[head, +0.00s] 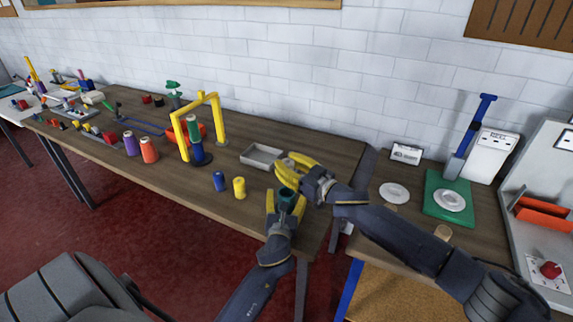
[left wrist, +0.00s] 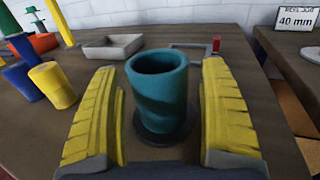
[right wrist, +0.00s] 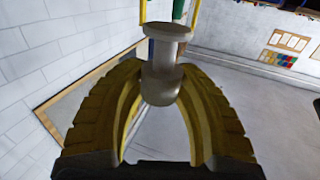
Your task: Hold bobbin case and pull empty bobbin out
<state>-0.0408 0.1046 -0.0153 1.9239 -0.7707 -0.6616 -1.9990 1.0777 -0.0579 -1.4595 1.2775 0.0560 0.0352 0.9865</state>
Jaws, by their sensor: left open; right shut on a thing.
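The bobbin case (head: 287,195) is a teal open-topped cup standing upright on a dark round base; it also shows in the left wrist view (left wrist: 158,95) with no bobbin visible inside. My left gripper (head: 286,196) is open, with one yellow finger on each side of the case and gaps visible. My right gripper (right wrist: 160,88) is shut on a pale grey flanged bobbin (right wrist: 162,62). In the head view my right gripper (head: 284,170) is just above and behind the case. The bobbin is hard to make out there.
A grey tray (head: 262,157) lies behind the case. A blue spool (head: 219,181) and a yellow spool (head: 239,188) stand to its left. A yellow arch (head: 218,115) rises farther left. A green mat (head: 448,197) with a white disc is on the right table, past a gap.

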